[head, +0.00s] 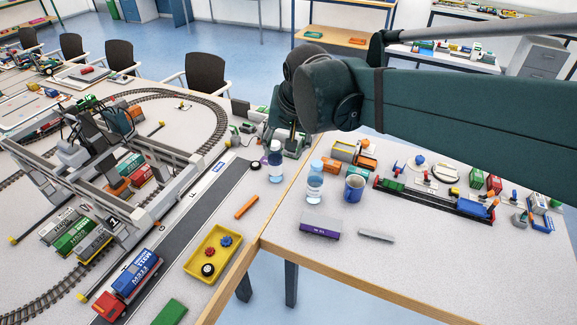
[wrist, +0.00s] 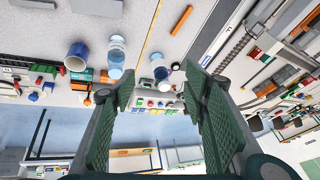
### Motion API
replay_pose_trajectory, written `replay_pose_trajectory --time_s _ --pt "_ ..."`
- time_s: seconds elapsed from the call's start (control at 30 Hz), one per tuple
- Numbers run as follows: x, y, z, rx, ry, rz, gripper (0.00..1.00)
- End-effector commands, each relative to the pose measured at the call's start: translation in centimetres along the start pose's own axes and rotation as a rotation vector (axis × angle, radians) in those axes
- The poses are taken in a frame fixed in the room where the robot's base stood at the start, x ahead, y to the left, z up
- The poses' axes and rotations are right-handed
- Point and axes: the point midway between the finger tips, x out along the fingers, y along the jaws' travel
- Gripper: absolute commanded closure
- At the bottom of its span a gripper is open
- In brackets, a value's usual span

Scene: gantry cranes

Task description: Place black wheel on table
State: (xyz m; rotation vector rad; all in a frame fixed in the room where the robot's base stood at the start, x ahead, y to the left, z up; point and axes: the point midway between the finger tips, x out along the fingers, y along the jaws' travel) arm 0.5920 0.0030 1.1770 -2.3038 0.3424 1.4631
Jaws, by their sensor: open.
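A yellow tray (head: 190,266) on the left table holds a black wheel (head: 208,269), a red wheel (head: 210,252) and a blue wheel (head: 225,240). Another small black round thing, which looks like a wheel (head: 256,165), lies on the left table beside a clear bottle (head: 275,160); a dark round thing also shows by that bottle in the wrist view (wrist: 176,66). My gripper (head: 291,140) is raised beyond the tray, near the bottle. In the wrist view its two green fingers (wrist: 160,93) are spread wide with nothing held between them.
A second bottle (head: 315,182), a blue mug (head: 354,188), a purple box (head: 321,226) and a grey bar (head: 377,235) stand on the right table. An orange bar (head: 247,206) lies near the tray. A gantry crane (head: 160,205) and toy trucks fill the left.

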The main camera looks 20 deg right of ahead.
Motion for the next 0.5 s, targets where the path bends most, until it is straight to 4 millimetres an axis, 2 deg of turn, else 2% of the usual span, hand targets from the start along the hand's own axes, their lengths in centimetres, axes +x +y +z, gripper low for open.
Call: replay_pose_trajectory --time_s 0.2,0.5 --pt "-1.4 1.8 3.3 -0.103 0.038 -0.016 0.55" --pt "-2.5 4.1 7.7 -0.244 0.091 -0.031 0.55"
